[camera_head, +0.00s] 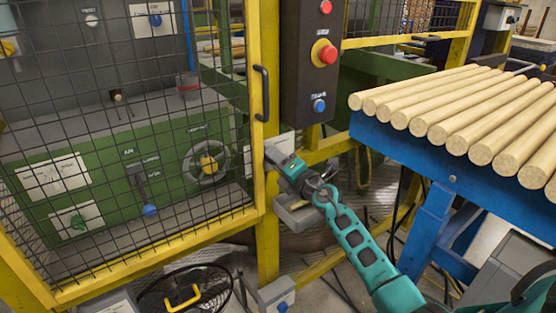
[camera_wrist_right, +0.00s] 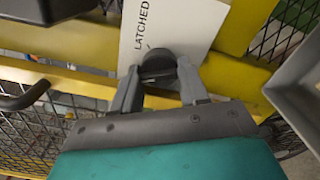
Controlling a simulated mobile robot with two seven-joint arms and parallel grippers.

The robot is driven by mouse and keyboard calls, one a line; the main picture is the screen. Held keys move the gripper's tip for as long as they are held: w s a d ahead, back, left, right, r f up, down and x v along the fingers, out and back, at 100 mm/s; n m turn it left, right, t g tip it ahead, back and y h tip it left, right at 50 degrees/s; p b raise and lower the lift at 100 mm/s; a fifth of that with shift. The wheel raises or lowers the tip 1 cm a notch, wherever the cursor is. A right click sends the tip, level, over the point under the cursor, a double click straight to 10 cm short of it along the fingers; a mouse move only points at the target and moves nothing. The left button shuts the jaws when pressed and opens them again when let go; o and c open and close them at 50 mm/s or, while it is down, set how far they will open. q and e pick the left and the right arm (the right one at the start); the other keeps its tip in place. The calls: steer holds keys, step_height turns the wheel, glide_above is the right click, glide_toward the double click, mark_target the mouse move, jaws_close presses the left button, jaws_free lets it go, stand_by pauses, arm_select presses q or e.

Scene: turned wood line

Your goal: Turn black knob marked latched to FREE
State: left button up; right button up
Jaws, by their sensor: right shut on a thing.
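The black knob (camera_wrist_right: 157,66) sits at the lower part of a white plate (camera_wrist_right: 170,28) marked LATCHED, seen in the right wrist view. My right gripper (camera_wrist_right: 157,84) has its two grey fingers shut on the knob, one on each side. In the head view my right gripper (camera_head: 271,158) reaches the plate (camera_head: 282,145) on the yellow post beside the mesh door; the gripper hides the knob there. The word FREE is not readable in either view. My left gripper is not in view.
The yellow mesh door (camera_head: 130,150) with a black handle (camera_head: 261,93) stands left of my right gripper. A dark control box (camera_head: 305,70) with red and blue buttons hangs above. A blue table (camera_head: 390,137) bearing several wooden rods (camera_head: 450,100) stands to the right.

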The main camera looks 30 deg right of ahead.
stand_by(0.3)
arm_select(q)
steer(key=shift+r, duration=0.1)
arm_select(e)
steer(key=o, duration=1.1)
steer(key=shift+c, duration=0.2)
arm_select(q)
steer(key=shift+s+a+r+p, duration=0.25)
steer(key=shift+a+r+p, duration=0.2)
steer(key=shift+p, duration=0.65)
arm_select(e)
steer(key=s+d, duration=0.1)
steer(key=s, duration=1.2)
